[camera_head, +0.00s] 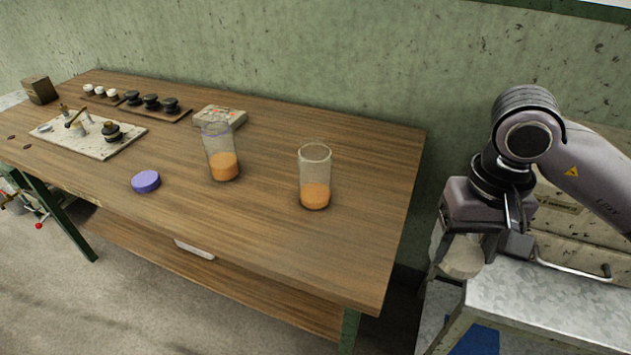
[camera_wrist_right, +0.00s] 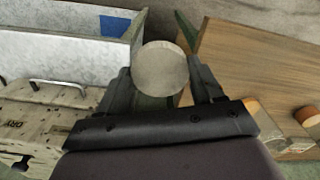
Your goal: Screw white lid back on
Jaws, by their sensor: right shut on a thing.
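The round white lid (camera_head: 462,260) is held between the fingers of my right gripper (camera_head: 468,246), off the right end of the wooden table. The lid also shows in the wrist view (camera_wrist_right: 160,68), face-on between the two fingers. Two clear jars with orange contents stand upright on the table, the right jar (camera_head: 315,180) nearer the gripper and the left jar (camera_head: 221,153) farther off. Both jars look uncapped. A purple lid (camera_head: 146,181) lies on the table left of the jars. My left gripper is not in view.
The wooden table (camera_head: 260,235) is clear in front of the jars and at its right end. A box (camera_head: 220,117) stands behind the left jar. A board (camera_head: 85,145) with small fittings lies at the left. A metal-topped stand (camera_head: 560,300) is below my right arm.

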